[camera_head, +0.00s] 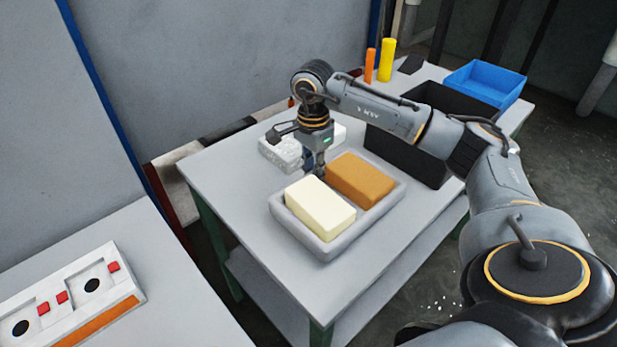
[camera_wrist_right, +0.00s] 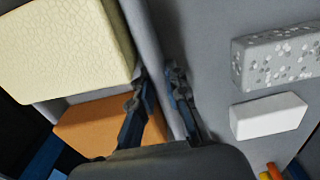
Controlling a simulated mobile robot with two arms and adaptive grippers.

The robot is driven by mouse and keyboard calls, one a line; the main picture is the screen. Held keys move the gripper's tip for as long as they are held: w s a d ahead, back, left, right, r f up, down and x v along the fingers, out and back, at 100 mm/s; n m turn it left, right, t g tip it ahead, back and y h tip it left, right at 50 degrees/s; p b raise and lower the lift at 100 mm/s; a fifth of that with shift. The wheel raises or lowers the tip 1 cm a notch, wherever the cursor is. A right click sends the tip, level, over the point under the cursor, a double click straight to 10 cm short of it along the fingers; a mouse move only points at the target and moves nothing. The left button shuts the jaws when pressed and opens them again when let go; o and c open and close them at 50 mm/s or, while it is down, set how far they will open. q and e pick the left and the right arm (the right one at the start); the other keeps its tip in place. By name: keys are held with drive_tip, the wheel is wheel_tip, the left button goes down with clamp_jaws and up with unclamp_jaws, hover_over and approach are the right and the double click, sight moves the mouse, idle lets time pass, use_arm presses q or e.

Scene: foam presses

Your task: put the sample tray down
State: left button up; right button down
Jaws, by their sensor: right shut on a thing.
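The sample tray (camera_head: 322,251) is a grey, shallow tray at the table's near side, level. It holds a cream foam block (camera_head: 320,208) and an orange-brown foam block (camera_head: 361,180) side by side. My right gripper (camera_head: 317,172) is at the tray's far long side, pointing down. In the right wrist view, the right gripper's fingers (camera_wrist_right: 156,78) straddle the tray wall (camera_wrist_right: 146,28) and are shut on it. The tray looks to be on or just above the table top; I cannot tell which. My left gripper is not in view.
The grey table (camera_head: 222,190) also holds a speckled block (camera_head: 281,153) and a white block (camera_wrist_right: 268,116) behind the tray. A black bin (camera_head: 405,152), a blue bin (camera_head: 487,84), and orange (camera_head: 369,66) and yellow (camera_head: 387,60) cylinders stand farther back. A white fixture (camera_head: 75,295) is at lower left.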

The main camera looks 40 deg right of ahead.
drive_tip(key=shift+w+d+f, duration=0.2)
drive_tip(key=shift+w+f, duration=0.6)
drive_tip(key=shift+f, duration=0.15)
drive_tip(key=shift+w+f+p, duration=0.35)
drive_tip(key=shift+w+f, duration=0.05)
drive_tip(key=shift+f, duration=0.15)
wheel_tip(320, 180, down, 2)
drive_tip(key=shift+f+p, duration=0.1)
drive_tip(key=shift+p, duration=0.6)
drive_tip(key=shift+f, duration=0.3)
drive_tip(key=shift+d+f, duration=0.1)
drive_tip(key=shift+f, duration=0.15)
drive_tip(key=c, duration=1.3)
unclamp_jaws()
drive_tip(key=shift+c, duration=0.2)
